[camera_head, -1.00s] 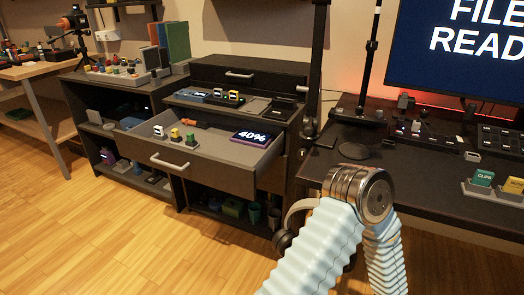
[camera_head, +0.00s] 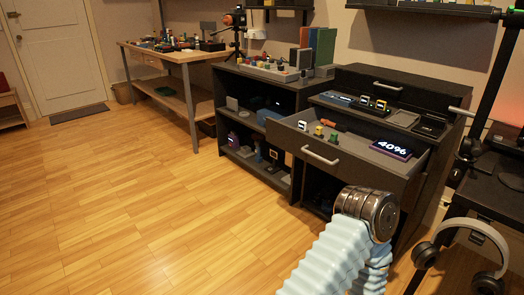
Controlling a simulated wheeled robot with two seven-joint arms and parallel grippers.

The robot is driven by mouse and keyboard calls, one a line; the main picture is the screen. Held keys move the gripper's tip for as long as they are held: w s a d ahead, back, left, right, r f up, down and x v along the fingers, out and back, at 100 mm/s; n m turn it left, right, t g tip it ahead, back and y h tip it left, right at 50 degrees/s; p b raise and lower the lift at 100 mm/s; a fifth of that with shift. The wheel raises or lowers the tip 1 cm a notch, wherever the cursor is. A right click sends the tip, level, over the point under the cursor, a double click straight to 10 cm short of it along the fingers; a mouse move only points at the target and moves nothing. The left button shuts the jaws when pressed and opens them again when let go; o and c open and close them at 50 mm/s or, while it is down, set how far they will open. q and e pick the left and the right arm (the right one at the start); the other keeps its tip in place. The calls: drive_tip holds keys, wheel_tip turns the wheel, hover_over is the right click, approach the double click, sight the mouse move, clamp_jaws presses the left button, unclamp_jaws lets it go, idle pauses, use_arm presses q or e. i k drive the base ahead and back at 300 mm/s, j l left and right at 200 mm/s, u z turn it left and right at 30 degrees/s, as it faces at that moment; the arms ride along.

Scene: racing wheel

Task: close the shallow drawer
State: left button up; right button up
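The open drawer (camera_head: 352,171) is pulled out from the dark cabinet (camera_head: 440,153), its pale bar handle (camera_head: 320,155) facing front left. It holds a purple-edged device (camera_head: 391,150) reading "40%", an orange-handled item (camera_head: 328,123) and small white and yellow pieces. A closed drawer front with a handle (camera_head: 387,85) sits higher and further back. One of my arms, in a light blue ribbed sleeve with a silver joint, rises from the bottom and overlaps the cabinet's lower front in the picture. Neither gripper shows.
A low open shelf unit (camera_head: 262,92) adjoins the cabinet's left side. Headphones (camera_head: 465,232) hang at the right by a dark desk (camera_head: 490,165). A wooden workbench (camera_head: 185,58) stands further back. The wooden floor in front and left is clear.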

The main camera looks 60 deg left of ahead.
sight(353, 162)
drive_tip(key=l+u, duration=0.1)
drive_tip(key=u, duration=0.35)
drive_tip(key=i+l+u, duration=0.15)
drive_tip(key=u, duration=0.35)
drive_tip(key=l+u, duration=0.1)
drive_tip(key=u, duration=0.35)
drive_tip(key=l+u, duration=0.15)
drive_tip(key=u, duration=0.35)
drive_tip(key=l+u, duration=0.15)
drive_tip(key=u, duration=0.3)
drive_tip(key=k+l, duration=0.1)
drive_tip(key=l, duration=0.3)
drive_tip(key=k+l+u, duration=0.1)
drive_tip(key=l, duration=0.3)
drive_tip(key=k+l, duration=0.1)
drive_tip(key=l, duration=0.35)
drive_tip(key=i+j+z, duration=0.1)
drive_tip(key=z, duration=0.25)
drive_tip(key=i+j+z, duration=0.1)
drive_tip(key=z, duration=0.25)
drive_tip(key=j, duration=0.1)
